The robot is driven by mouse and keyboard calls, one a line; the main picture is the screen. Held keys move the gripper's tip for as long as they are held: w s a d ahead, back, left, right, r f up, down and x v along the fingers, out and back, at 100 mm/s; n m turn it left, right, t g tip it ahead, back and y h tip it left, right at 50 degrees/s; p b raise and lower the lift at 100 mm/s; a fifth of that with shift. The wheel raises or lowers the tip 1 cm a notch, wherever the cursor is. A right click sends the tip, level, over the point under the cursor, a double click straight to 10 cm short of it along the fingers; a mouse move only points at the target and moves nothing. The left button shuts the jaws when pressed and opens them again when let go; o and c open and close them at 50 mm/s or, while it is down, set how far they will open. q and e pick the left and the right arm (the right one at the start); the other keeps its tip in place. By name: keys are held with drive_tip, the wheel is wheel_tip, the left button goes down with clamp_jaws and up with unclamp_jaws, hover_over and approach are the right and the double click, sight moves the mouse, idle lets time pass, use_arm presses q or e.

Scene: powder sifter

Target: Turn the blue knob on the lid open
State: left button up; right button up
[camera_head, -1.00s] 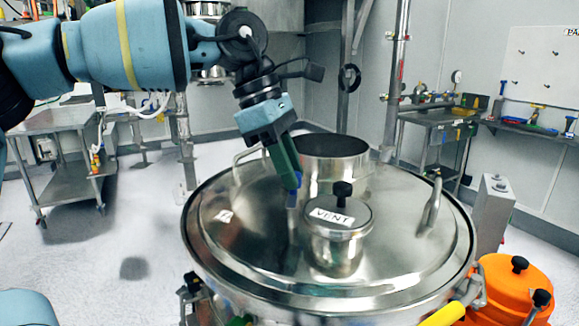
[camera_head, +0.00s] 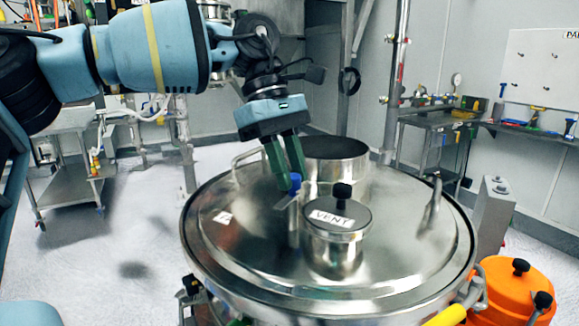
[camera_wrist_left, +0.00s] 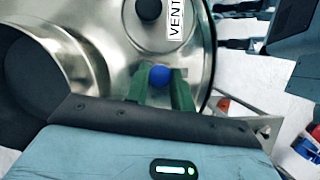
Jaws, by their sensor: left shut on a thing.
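The blue knob (camera_head: 295,183) stands on the steel lid (camera_head: 255,245), just left of the lidded vent cup (camera_head: 338,215) marked VENT. My left gripper (camera_head: 288,180) comes down from above with its green fingers at the knob. In the left wrist view the blue knob (camera_wrist_left: 160,75) sits between the two green finger tips (camera_wrist_left: 160,82), and the gripper is shut on it. A thin metal piece shows beside the knob below the fingers. My right gripper is not in view.
An open steel port (camera_head: 335,160) rises behind the knob. A loop handle (camera_head: 432,205) stands at the lid's right. An orange container (camera_head: 512,285) is at the lower right. The lid's front left is clear.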

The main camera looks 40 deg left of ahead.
use_arm(q)
drive_tip(key=o, duration=1)
drive_tip(key=v, duration=0.8)
drive_tip(key=shift+f, duration=0.1)
